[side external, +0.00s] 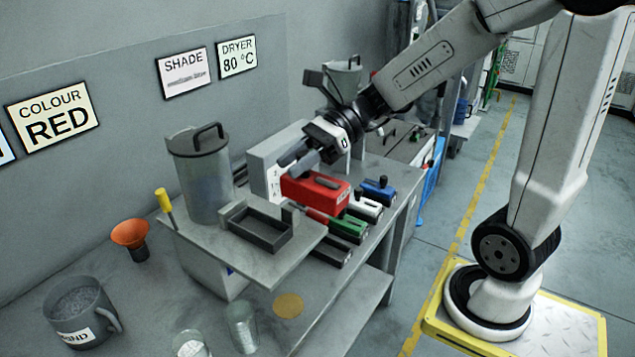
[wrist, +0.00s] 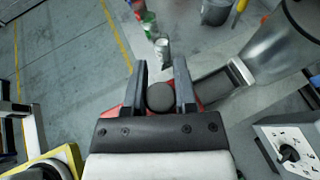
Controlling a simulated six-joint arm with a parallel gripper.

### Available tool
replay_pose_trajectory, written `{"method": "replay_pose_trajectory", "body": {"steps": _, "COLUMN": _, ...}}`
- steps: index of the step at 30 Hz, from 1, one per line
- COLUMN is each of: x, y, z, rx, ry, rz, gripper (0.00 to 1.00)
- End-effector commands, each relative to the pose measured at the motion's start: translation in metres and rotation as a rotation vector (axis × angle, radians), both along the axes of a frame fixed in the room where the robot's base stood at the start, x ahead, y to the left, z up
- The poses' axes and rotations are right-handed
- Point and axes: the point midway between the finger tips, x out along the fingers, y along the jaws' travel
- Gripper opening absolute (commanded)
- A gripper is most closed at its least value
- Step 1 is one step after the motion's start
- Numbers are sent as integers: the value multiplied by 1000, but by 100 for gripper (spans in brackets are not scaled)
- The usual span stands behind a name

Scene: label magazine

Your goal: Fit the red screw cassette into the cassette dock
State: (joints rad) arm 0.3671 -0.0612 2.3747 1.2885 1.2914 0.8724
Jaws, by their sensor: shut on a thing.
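The red screw cassette (side external: 318,193) is held in the air by my gripper (side external: 292,160), above the row of other cassettes. In the wrist view my gripper (wrist: 161,85) has its two dark fingers on either side of the cassette's round dark knob, and red parts of the cassette (wrist: 111,112) show beside the fingers. The cassette dock (side external: 238,213), a dark rectangular open frame, sits on the grey platform to the left of the cassette and is empty. The dock also shows in the wrist view (wrist: 240,72), right of the fingers. The cassette is apart from the dock.
A lidded grey canister (side external: 200,180) stands behind the dock. Green (side external: 348,228), white (side external: 364,206) and blue (side external: 378,190) cassettes lie to the right. A yellow-topped handle (side external: 163,200), an orange funnel (side external: 130,233), a mug (side external: 80,315) and glass jars (side external: 242,325) stand left and front.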

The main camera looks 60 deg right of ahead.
Motion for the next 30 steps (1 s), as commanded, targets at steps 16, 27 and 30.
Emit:
{"method": "replay_pose_trajectory", "body": {"steps": 16, "x": 65, "y": 8, "z": -29, "rx": 2, "ry": 2, "rz": 0, "gripper": 0}}
{"method": "replay_pose_trajectory", "body": {"steps": 27, "x": 98, "y": 12, "z": -63, "rx": 1, "ry": 3, "rz": 1, "gripper": 0}}
{"method": "replay_pose_trajectory", "body": {"steps": 30, "x": 106, "y": 13, "z": -72, "rx": 2, "ry": 2, "rz": 0, "gripper": 0}}
